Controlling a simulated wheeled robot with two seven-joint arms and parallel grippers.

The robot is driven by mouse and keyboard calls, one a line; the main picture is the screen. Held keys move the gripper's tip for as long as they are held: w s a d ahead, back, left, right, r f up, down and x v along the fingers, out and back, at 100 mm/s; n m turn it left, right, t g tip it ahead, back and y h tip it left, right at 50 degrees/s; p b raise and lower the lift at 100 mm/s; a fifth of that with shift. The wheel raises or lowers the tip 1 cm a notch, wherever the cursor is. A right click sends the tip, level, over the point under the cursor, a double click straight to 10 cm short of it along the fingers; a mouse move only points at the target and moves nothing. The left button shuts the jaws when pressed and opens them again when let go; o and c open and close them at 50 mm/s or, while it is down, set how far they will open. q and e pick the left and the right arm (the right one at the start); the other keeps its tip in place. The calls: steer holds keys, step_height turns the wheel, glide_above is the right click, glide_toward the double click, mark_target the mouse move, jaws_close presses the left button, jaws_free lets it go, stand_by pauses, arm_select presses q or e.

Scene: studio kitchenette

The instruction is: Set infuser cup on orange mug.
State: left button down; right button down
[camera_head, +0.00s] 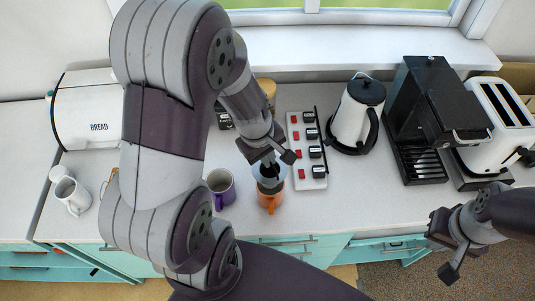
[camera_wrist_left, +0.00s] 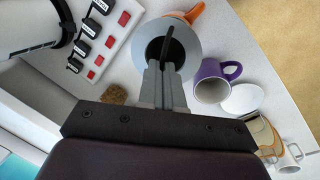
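The orange mug (camera_head: 269,204) stands near the counter's front edge, and its rim also shows in the left wrist view (camera_wrist_left: 196,12). The grey infuser cup (camera_head: 266,186), with a wide pale rim and dark inside, is directly over the mug and hides its mouth. I cannot tell whether it rests on it. In the left wrist view the infuser cup (camera_wrist_left: 187,33) has a thin dark upright handle. My left gripper (camera_head: 271,163), fingers close together (camera_wrist_left: 166,66), is shut on that handle. My right gripper (camera_head: 447,243) is open and empty, off the counter's front right.
A purple mug (camera_head: 221,187) stands just left of the orange mug. A panel with red and black blocks (camera_head: 306,150) lies behind right. A kettle (camera_head: 352,118), coffee machine (camera_head: 432,110) and toaster (camera_head: 496,125) stand right. White mugs (camera_head: 72,195) and a bread box (camera_head: 88,112) are left.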

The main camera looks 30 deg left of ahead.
mark_target(268, 172)
arm_select(q)
steer(key=f+b, duration=0.4)
steer(key=f, duration=0.1)
steer(key=shift+w+f, duration=0.15)
steer(key=shift+w, duration=0.05)
steer(key=shift+s+f+b, duration=0.1)
steer(key=shift+f+b, duration=0.4)
steer(key=shift+f, duration=0.1)
steer(key=shift+f+b, duration=0.3)
steer(key=shift+f, duration=0.2)
stand_by(0.8)
stand_by(0.3)
steer(key=c, duration=1.2)
jaws_free()
